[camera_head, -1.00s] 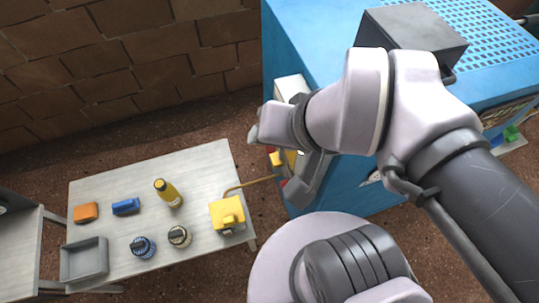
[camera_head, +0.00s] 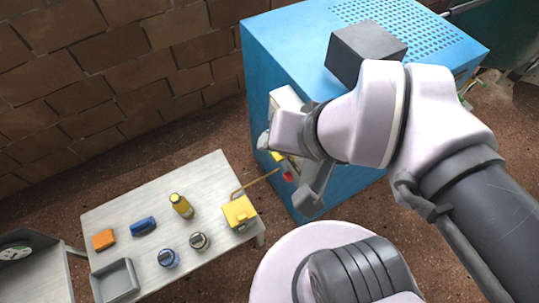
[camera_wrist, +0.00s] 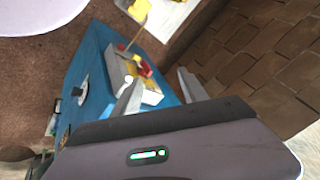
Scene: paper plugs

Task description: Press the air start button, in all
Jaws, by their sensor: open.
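The blue machine (camera_head: 345,190) has a pale grey control box on its side; the box also shows in the wrist view (camera_wrist: 150,97). In the wrist view a yellow part (camera_wrist: 146,67) and a red part (camera_wrist: 136,58) show on the box, with a small pale button-like spot near its lower left. I cannot tell which one is the air start button. My gripper (camera_wrist: 160,80) is open and empty, its fingers apart in front of the box. In the head view my gripper (camera_head: 287,170) partly hides the box; contact cannot be told.
A pale table (camera_head: 205,170) stands left of the machine, holding a yellow device (camera_head: 239,211), a yellow bottle (camera_head: 181,205), a grey tray (camera_head: 115,281) and small items. A dark box (camera_head: 365,50) sits on top of the machine.

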